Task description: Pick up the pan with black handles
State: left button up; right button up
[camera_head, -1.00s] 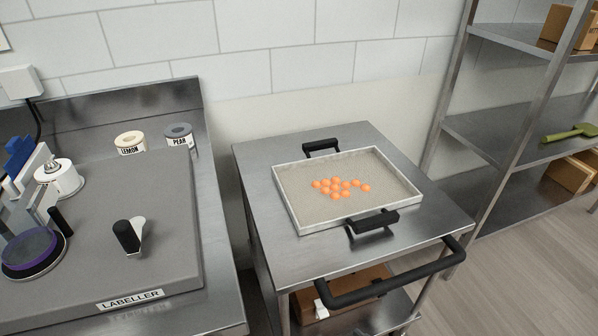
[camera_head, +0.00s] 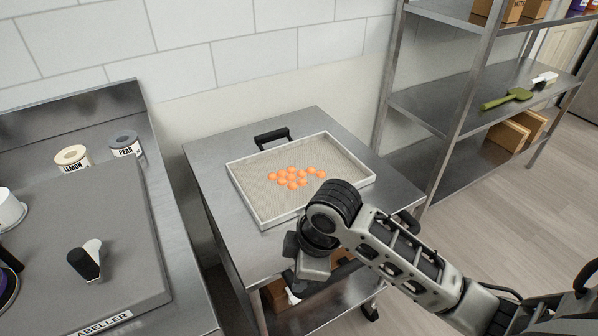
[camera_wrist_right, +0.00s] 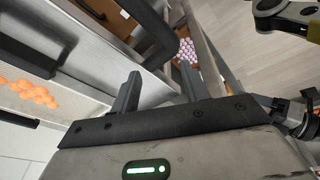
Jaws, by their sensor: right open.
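The pan (camera_head: 240,188) is a shallow rectangular tray with a pale rim, lying flat on a steel cart. Several orange gummies (camera_head: 296,177) lie on its grey bed. Its far black handle (camera_head: 272,138) is clear in the head view; my right arm hides the near one there. The right wrist view shows part of the pan's orange contents (camera_wrist_right: 33,93) and a black handle (camera_wrist_right: 20,55) at the left. My right gripper (camera_wrist_right: 160,80) is open and empty, its fingers off to the side of the pan near the cart's edge. My left gripper is out of view.
The steel cart (camera_head: 215,165) has a black push bar (camera_wrist_right: 150,30) at its side and a cardboard box on its lower shelf. The labeller bench (camera_head: 130,250) stands at the left, with lemon and pear rolls. A metal shelf rack (camera_head: 440,100) stands at the right.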

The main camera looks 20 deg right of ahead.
jog(key=w+d+r+n+g+h, duration=0.2)
jog(key=w+d+r+n, duration=0.4)
jog(key=w+d+r, duration=0.75)
jog(key=f, duration=0.2)
jog(key=s+f, duration=0.1)
jog(key=f, duration=0.2)
jog(key=d+f, duration=0.1)
jog(key=f, duration=0.2)
jog(key=shift+s, duration=0.15)
jog(key=shift+s+a+f, duration=0.15)
jog(key=shift+f, duration=1.2)
jog(key=shift+s+a+f, duration=0.1)
jog(key=shift+f, duration=1.2)
jog(key=shift+w+r, duration=0.1)
grip_shut()
